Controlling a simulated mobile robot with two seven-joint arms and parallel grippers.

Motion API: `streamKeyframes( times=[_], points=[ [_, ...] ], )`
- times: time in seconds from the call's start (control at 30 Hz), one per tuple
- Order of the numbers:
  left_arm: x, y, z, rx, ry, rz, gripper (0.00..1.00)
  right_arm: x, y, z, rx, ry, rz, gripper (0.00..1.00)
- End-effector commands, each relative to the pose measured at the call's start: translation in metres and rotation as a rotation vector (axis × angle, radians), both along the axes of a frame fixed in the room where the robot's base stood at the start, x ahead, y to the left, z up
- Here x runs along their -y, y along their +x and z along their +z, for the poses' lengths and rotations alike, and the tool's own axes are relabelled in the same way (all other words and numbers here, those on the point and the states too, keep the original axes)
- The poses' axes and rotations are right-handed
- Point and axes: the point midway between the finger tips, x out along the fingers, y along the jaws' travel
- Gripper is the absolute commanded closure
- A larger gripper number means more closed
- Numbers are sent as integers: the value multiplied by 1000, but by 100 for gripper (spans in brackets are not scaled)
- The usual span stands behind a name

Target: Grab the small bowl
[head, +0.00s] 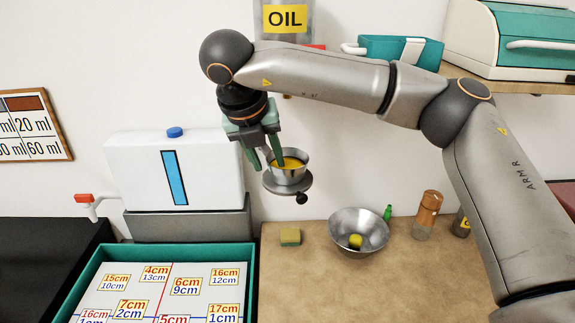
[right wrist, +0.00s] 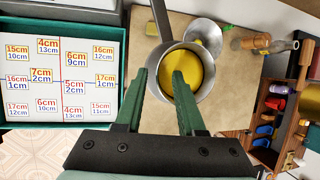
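My right gripper (head: 269,164), with green fingers, is at the bowl's left side. In the right wrist view the fingers (right wrist: 159,73) are apart: one lies left of the bowl, the other overlaps its yellow contents. A gap shows between them with the rim in it; contact is unclear. My left gripper is not in view.
A white tank (head: 135,165) and a teal-edged number tray (head: 72,285) are left. An oil container (head: 300,35) hangs above.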

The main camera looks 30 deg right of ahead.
Motion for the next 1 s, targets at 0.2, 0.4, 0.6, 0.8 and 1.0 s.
streamKeyframes(
  times=[0.2, 0.4, 0.6, 0.8, 1.0],
  points=[
    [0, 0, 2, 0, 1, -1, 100, 4, 3, -13, 0, 0, 2, 62],
    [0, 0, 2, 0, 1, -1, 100, 4, 4, -13, 0, 1, 1, 66],
    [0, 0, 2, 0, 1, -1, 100, 4, 4, -12, 0, 0, 2, 89],
    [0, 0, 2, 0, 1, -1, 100, 4, 3, -12, 0, 0, 2, 100],
    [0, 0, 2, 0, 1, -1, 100, 4, 3, -12, 0, 0, 2, 100]
  ],
)
